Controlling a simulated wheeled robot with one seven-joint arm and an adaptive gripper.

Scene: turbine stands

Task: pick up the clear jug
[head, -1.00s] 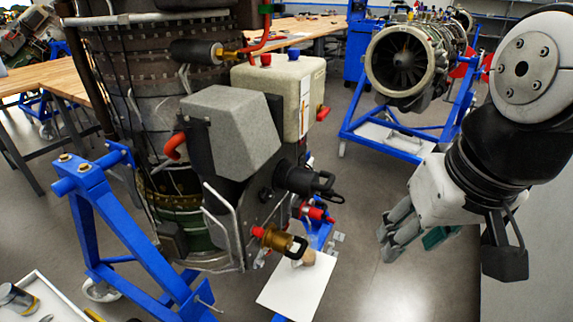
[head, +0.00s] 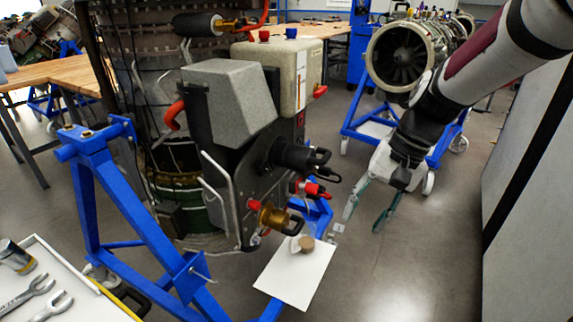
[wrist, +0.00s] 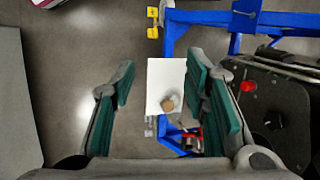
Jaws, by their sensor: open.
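A small object with a round tan top and a pale, see-through-looking body, which I take for the clear jug (head: 303,243), stands on a white board (head: 285,281) low in front of the engine. It also shows in the wrist view as a tan disc with a pale rim (wrist: 168,104) on the white board (wrist: 165,73). It is too small to make out its handle or spout. My gripper (head: 363,220) is open and empty, to the right of the board and apart from the jug. In the wrist view the jug appears between the green-padded fingers (wrist: 162,72), some distance beyond them.
The large engine with its grey box (head: 228,108) and protruding fittings (head: 295,155) stands close behind and left of the jug. A blue stand (head: 135,215) flanks it. A tray with wrenches (head: 40,297) is at lower left. A second engine (head: 400,55) stands behind my arm. Floor right of the board is clear.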

